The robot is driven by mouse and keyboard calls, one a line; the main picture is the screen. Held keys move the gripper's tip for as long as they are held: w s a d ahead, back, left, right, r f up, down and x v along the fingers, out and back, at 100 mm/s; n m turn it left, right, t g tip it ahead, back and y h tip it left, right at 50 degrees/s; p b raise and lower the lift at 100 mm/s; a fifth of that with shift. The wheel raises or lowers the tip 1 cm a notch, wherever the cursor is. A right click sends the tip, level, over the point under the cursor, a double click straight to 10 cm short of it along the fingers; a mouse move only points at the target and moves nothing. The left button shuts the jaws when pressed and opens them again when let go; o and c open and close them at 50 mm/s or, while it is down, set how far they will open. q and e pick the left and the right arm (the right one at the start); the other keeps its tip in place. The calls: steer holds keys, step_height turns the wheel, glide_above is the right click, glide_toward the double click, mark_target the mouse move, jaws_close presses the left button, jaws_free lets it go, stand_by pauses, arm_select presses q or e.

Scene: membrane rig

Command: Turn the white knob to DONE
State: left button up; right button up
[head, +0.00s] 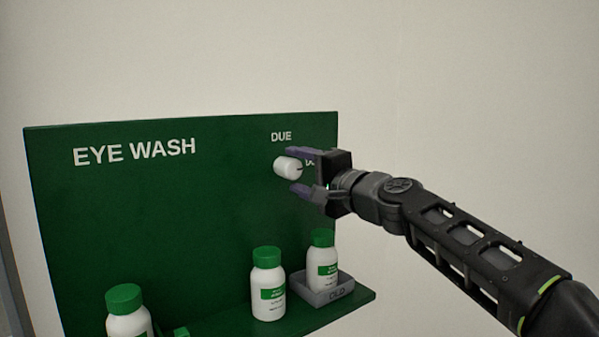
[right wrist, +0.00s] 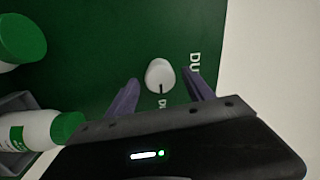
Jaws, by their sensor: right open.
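The white knob (head: 286,166) sits on the green EYE WASH board (head: 150,200), below the word DUE. In the right wrist view the knob (right wrist: 159,73) has a dark mark pointing down, toward a partly hidden label starting with "D". In the head view this label is right of the knob, mostly behind my gripper. My right gripper (head: 291,169) is open, with one purple finger above the knob and one below. In the right wrist view its fingers (right wrist: 162,82) stand on either side of the knob with gaps. My left gripper is out of view.
White bottles with green caps stand along the board's lower shelf: one at left (head: 128,322), one in the middle (head: 268,290). Another (head: 322,265) stands in a grey tray marked OLD (head: 338,292), below my right gripper. The wall at right is bare.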

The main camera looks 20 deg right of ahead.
steer(key=shift+s+d+f+b, duration=0.1)
steer(key=shift+s+d+b, duration=0.2)
steer(key=shift+s, duration=0.2)
steer(key=b+v, duration=0.2)
steer(key=v, duration=0.4)
steer(key=shift+s, duration=0.35)
